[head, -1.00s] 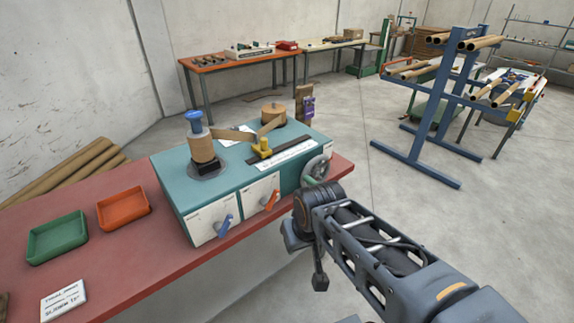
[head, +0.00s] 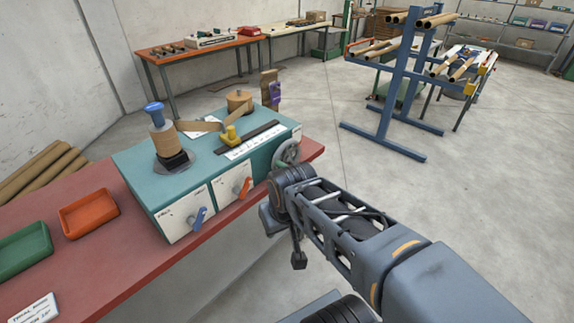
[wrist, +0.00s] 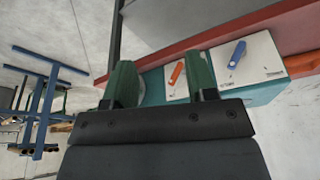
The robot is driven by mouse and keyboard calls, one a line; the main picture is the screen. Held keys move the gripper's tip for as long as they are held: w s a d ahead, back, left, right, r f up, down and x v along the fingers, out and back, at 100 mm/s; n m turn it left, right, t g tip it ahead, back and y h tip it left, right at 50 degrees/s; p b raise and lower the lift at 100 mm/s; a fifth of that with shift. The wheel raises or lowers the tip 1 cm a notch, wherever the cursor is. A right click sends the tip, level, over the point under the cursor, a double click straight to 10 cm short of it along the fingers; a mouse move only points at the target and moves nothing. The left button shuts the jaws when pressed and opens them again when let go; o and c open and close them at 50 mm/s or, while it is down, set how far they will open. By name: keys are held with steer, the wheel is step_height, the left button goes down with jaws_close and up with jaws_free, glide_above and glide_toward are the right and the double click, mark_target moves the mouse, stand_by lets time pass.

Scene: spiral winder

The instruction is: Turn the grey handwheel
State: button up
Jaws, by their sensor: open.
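The grey handwheel (head: 289,151) is on the right end of the teal winder (head: 133,166), above the red bench. My gripper's body and wrist hide its lower part in the head view. In the wrist view my gripper (wrist: 161,82) shows two green fingers spread apart, with nothing seen held between them. The winder's teal side and white panels lie beyond the fingers. A small pale part beside the left finger may be the wheel, but I cannot tell. Whether the fingers touch the wheel is hidden.
The winder's front has a blue lever (head: 199,217) and an orange lever (head: 244,187), left of my arm. An orange tray (head: 90,213) and a green tray (head: 24,250) sit on the bench. A blue rack (head: 386,90) stands well behind. The floor to the right is clear.

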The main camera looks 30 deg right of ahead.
steer(key=w+d+f+t+h+b, duration=0.1)
steer(key=w+d+f+t+b, duration=0.15)
steer(key=d+f, duration=0.55)
steer(key=w+d+f+t+h+b, duration=0.1)
steer(key=w+d+f, duration=0.35)
steer(key=d, duration=0.65)
steer(key=w+d+f+t+h+b, duration=0.1)
steer(key=w+d+f+t+h, duration=0.15)
steer(key=d+f, duration=0.55)
steer(key=w+a+r+n+t+y, duration=0.6)
steer(key=a+r+n+t+y, duration=0.2)
steer(key=r+y, duration=0.25)
steer(key=x, duration=0.4)
steer(key=p+x, duration=0.1)
steer(key=x, duration=0.3)
steer(key=f+x, duration=0.1)
steer(key=x, duration=0.4)
steer(key=shift+f, duration=0.1)
steer(key=shift+c, duration=0.3)
jaws_close()
